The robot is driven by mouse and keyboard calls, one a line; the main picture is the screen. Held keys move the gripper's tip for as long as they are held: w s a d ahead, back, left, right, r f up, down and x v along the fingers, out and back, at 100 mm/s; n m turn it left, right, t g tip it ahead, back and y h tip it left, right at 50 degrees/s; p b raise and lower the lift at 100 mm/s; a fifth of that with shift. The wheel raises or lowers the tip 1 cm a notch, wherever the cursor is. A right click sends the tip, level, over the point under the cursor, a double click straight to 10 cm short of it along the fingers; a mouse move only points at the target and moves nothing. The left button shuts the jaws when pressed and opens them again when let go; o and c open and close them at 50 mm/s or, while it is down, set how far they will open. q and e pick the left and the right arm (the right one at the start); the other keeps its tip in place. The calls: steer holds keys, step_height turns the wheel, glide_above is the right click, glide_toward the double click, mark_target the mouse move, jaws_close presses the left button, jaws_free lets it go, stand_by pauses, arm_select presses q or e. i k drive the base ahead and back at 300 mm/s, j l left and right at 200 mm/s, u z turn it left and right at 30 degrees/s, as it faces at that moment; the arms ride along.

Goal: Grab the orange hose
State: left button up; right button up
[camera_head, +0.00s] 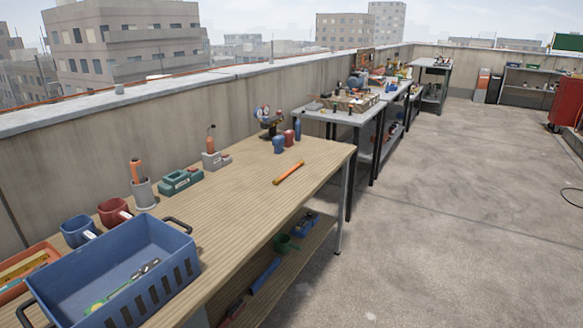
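I see no coiled orange hose that I can pick out clearly. A short, straight orange bar-like object (288,172) lies on the wooden workbench (240,205), right of its middle. I cannot tell whether it is a hose. Another orange upright piece (137,170) stands in a grey cup (143,192) near the wall side of the bench. Neither of my grippers is in view.
A blue crate (178,280) with tools stands at the bench's near end, beside blue and red mugs (113,212). A green-grey case (180,181) sits by the wall. More cluttered tables stand beyond. The concrete floor (450,220) to the right is largely clear.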

mark_target(276, 181)
steer(key=i+l, duration=0.25)
steer(key=i, duration=0.15)
steer(key=i+l+z, duration=0.1)
steer(key=i+l, duration=0.15)
steer(key=i, duration=0.15)
